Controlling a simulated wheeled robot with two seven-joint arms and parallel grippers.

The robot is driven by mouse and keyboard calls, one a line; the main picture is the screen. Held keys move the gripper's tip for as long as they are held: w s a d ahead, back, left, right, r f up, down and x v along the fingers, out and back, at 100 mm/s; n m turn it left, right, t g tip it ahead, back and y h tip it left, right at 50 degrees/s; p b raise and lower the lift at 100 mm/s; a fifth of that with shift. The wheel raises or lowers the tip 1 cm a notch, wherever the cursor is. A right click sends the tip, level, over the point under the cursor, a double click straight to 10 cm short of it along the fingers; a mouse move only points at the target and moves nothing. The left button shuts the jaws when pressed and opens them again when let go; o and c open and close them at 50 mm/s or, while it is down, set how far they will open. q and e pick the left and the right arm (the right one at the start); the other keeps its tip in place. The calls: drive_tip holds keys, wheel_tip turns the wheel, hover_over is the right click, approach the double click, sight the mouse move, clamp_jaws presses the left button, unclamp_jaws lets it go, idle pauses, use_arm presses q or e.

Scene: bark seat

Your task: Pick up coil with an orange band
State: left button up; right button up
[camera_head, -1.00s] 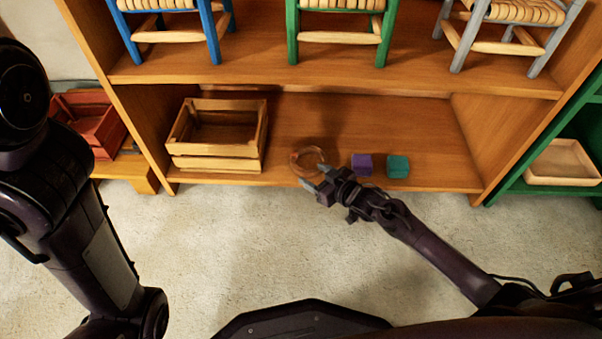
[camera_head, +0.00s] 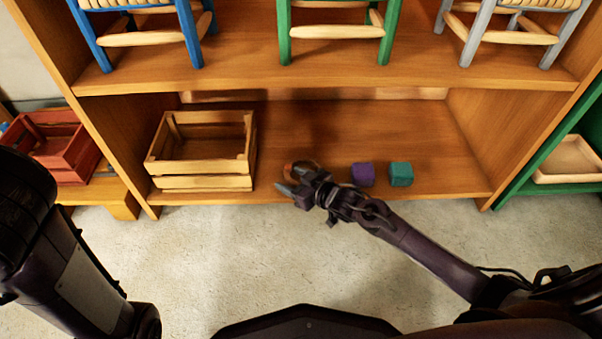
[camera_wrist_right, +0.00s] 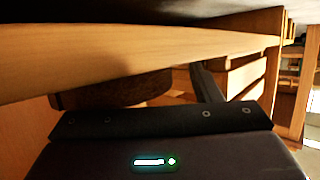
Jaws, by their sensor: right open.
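A brown coil (camera_head: 290,168) lies on the lower shelf, right of the wooden crate. It is partly hidden behind my right gripper (camera_head: 291,181); its orange band cannot be made out now. My right gripper is open at the shelf's front edge, at the near side of the coil. I cannot tell whether it touches the coil. In the right wrist view a dark brown curved piece (camera_wrist_right: 112,91), likely the coil, shows below a wooden board, with a dark finger (camera_wrist_right: 207,84) to its right. My left arm is at the left; its gripper is out of view.
A wooden crate (camera_head: 204,183) stands left of the coil. A purple cube (camera_head: 363,174) and a teal cube (camera_head: 401,174) sit to the right. The upper shelf edge (camera_head: 330,82) with small chairs is above. A red crate (camera_head: 72,160) stands far left, a wooden tray (camera_head: 568,178) far right.

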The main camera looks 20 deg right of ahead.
drive_tip(key=shift+s, duration=0.1)
drive_tip(key=c, duration=1.1)
drive_tip(key=shift+r, duration=0.1)
